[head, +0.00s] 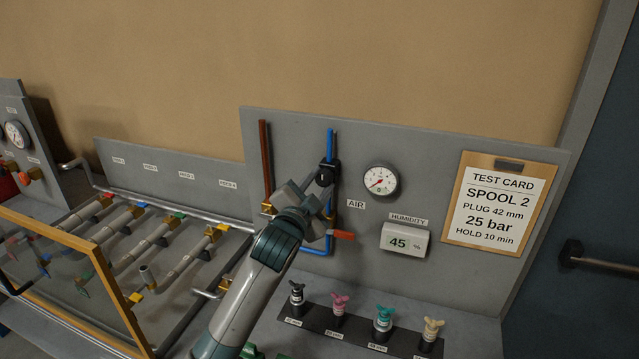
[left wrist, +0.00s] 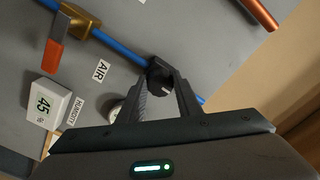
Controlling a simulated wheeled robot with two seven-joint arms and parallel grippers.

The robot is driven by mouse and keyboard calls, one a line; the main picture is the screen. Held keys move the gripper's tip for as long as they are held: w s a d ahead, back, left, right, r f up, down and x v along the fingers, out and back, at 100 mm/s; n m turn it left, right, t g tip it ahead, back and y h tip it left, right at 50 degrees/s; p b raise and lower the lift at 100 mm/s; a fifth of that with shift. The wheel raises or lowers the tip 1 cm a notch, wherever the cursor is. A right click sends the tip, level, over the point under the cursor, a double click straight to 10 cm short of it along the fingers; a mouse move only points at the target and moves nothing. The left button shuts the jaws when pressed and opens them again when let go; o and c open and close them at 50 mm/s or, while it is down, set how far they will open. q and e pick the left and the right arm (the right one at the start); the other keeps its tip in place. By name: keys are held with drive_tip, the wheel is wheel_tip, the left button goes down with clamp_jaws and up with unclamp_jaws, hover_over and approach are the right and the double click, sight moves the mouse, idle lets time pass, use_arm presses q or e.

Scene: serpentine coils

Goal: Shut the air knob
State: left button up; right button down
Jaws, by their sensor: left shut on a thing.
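The black air knob (head: 329,168) sits on the blue pipe (head: 330,142) on the grey panel, to the left of the round gauge. In the left wrist view the knob (left wrist: 159,75) is between my finger tips, with the blue pipe (left wrist: 119,49) running behind it. My left gripper (head: 321,182) is shut on the knob; in the left wrist view its two fingers (left wrist: 160,88) reach to the knob's sides. Its fingers and wrist partly hide the pipe below the knob. The AIR label (head: 356,204) is to the right. My right gripper does not show.
A lever valve with a red handle (head: 341,234) is low on the blue pipe, close to my wrist. A copper pipe (head: 265,160) runs to the left. The humidity meter (head: 404,240) juts out at the right. Several coloured plugs (head: 339,304) stand on the bench below.

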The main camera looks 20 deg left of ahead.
use_arm(q)
drive_tip(key=shift+f+n, duration=0.1)
drive_tip(key=shift+n, duration=0.2)
drive_tip(key=o, duration=1)
drive_tip(key=shift+o, duration=0.2)
drive_tip(key=shift+s, duration=0.15)
drive_tip(key=shift+s+b, duration=0.4)
drive_tip(key=shift+s, duration=0.15)
drive_tip(key=s+b, duration=0.3)
drive_tip(key=s, duration=1.3)
drive_tip(key=shift+a, duration=0.3)
